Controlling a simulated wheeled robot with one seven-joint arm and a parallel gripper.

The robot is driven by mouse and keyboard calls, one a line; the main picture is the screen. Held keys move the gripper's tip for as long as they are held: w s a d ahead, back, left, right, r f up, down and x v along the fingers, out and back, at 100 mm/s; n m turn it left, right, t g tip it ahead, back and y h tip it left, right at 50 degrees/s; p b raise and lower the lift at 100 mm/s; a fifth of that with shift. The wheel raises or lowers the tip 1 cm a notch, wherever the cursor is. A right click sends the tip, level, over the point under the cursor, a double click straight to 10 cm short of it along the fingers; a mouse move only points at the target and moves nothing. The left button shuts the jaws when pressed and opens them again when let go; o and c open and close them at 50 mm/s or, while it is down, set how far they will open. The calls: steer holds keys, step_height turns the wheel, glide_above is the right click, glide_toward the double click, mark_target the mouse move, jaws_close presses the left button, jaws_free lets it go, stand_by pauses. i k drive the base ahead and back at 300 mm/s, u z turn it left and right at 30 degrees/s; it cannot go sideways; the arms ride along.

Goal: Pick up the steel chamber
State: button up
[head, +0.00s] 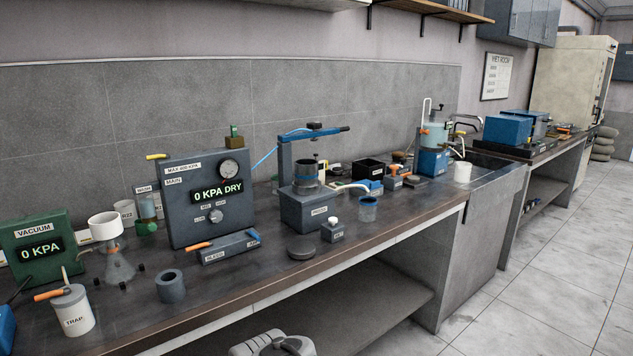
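A dark grey, thick-walled hollow cylinder (170,286) stands upright on the bench near its front edge, open at the top; it looks like the steel chamber. Another grey cylinder (305,177) with a blue band sits in the frame of the press (306,209), under its blue-handled top; labels do not show which is the chamber. A flat dark round disc (301,252) lies on the bench in front of the press. My gripper is not in view; only a grey part of my own body shows at the bottom edge.
A white trap jar (75,312) and a flask with a white funnel (105,226) stand left of the hollow cylinder. The pressure panel (205,197) and bleed block (230,247) are behind it. Bench (235,285) is clear to its right. A sink is farther right.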

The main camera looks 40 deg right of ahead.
mark_target(307, 173)
steer(key=k, duration=0.3)
steer(key=z, duration=1.1)
steer(key=i, duration=1)
steer(key=u, duration=2.05)
